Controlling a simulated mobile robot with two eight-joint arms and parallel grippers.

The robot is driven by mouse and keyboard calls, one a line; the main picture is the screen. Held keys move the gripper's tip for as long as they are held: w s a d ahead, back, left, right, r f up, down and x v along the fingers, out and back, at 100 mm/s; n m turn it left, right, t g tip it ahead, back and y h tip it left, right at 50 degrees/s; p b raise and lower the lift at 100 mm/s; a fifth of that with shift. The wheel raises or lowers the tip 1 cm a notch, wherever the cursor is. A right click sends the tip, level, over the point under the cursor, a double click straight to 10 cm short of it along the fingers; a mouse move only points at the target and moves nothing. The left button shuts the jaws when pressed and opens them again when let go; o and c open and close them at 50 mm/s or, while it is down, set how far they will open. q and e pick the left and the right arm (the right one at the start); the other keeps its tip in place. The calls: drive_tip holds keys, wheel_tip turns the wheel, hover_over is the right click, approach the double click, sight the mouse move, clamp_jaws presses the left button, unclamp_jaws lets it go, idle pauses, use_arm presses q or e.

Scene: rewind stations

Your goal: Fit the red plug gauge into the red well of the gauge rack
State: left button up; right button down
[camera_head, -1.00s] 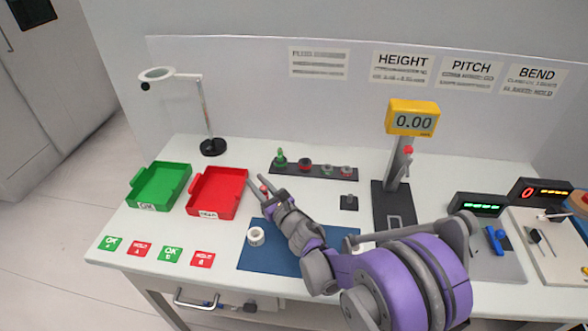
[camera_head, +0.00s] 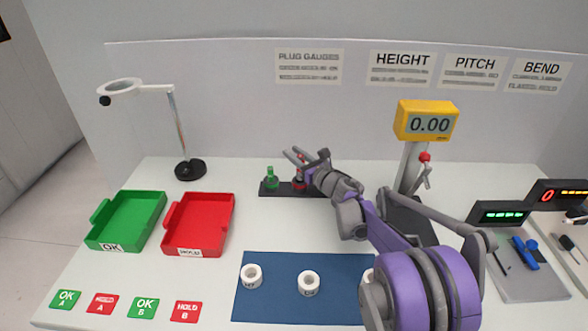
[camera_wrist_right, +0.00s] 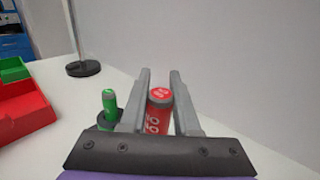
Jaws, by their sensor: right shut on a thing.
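The red plug gauge (camera_head: 299,184) is upright at the gauge rack (camera_head: 265,191), just right of the green plug gauge (camera_head: 271,179). My right gripper (camera_head: 298,156) is shut on it; the gauge's red top and marked side show between the fingers in the right wrist view (camera_wrist_right: 158,118). The red well is hidden under the gauge and gripper, so I cannot tell how deep the gauge sits. The green gauge stands left of the fingers in the wrist view (camera_wrist_right: 109,105). My arm hides the rack's right part. My left gripper is not in view.
The red tray (camera_head: 231,213) and green tray (camera_head: 95,235) lie at the left, near the lamp's black base (camera_head: 190,169). A blue mat (camera_head: 280,305) with white rings lies in front. The height gauge display (camera_head: 427,121) stands right of my arm.

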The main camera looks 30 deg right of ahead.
drive_tip(key=shift+f+b, duration=0.35)
drive_tip(key=shift+f, duration=1.6)
drive_tip(key=shift+f, duration=0.15)
drive_tip(key=c, duration=0.6)
unclamp_jaws()
drive_tip(key=shift+c, duration=0.2)
drive_tip(key=shift+s+r, duration=0.1)
drive_tip(key=shift+r, duration=0.1)
drive_tip(key=s, duration=0.4)
drive_tip(key=s+d, duration=0.1)
drive_tip(key=s, duration=0.6)
drive_tip(key=shift+s+d+p, duration=0.2)
drive_tip(key=shift+s+p, duration=0.1)
drive_tip(key=shift+s, duration=0.05)
